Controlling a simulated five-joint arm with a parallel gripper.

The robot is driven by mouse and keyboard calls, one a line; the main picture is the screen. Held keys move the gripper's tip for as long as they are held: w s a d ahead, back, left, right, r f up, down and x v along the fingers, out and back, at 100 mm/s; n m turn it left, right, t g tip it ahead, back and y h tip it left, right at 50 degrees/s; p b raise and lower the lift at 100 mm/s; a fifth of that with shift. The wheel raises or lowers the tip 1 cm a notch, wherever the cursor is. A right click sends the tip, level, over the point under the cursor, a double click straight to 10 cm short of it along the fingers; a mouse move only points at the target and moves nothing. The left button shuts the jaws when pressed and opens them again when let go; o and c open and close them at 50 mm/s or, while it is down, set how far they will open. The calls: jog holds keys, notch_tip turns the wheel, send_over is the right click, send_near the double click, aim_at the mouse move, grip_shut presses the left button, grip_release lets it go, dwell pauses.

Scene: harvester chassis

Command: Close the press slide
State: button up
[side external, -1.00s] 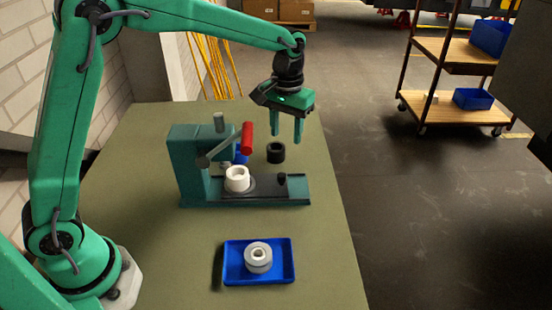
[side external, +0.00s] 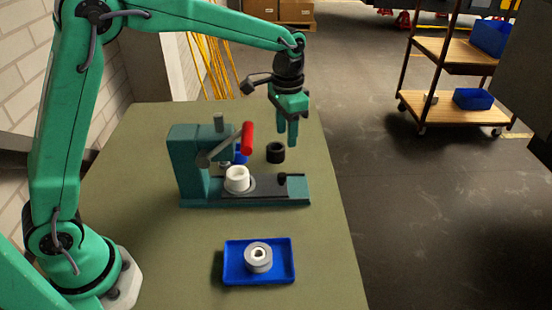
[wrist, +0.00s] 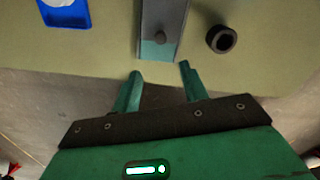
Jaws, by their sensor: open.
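The teal press (side external: 190,165) stands on the table with a red-handled lever (side external: 247,138). Its dark slide (side external: 262,188) lies along the base, with a small black knob (side external: 282,178) near the right end; the knob also shows in the wrist view (wrist: 160,36). A white ring-shaped part (side external: 237,179) sits on the slide left of the knob. My gripper (side external: 288,140) is open and empty, pointing down above and behind the base's right end. In the wrist view its fingers (wrist: 159,82) are apart, with the base's end (wrist: 157,52) ahead of them.
A black ring (side external: 275,153) stands behind the base, close to my fingers; it also shows in the wrist view (wrist: 221,39). A blue tray (side external: 232,276) holding a grey-and-white ring part lies in front. A blue object (side external: 241,156) is partly hidden behind the press.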

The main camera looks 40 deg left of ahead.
jog(key=shift+m, duration=0.3)
notch_tip(320, 180, up, 5)
jog(key=n, duration=1.1)
send_over(282, 175)
notch_tip(282, 175, down, 10)
jog(key=shift+f, duration=0.1)
jog(key=shift+f, duration=0.1)
jog(key=shift+f, duration=3.8)
jog(key=shift+c, duration=0.4)
jog(key=shift+a, duration=0.1)
grip_shut()
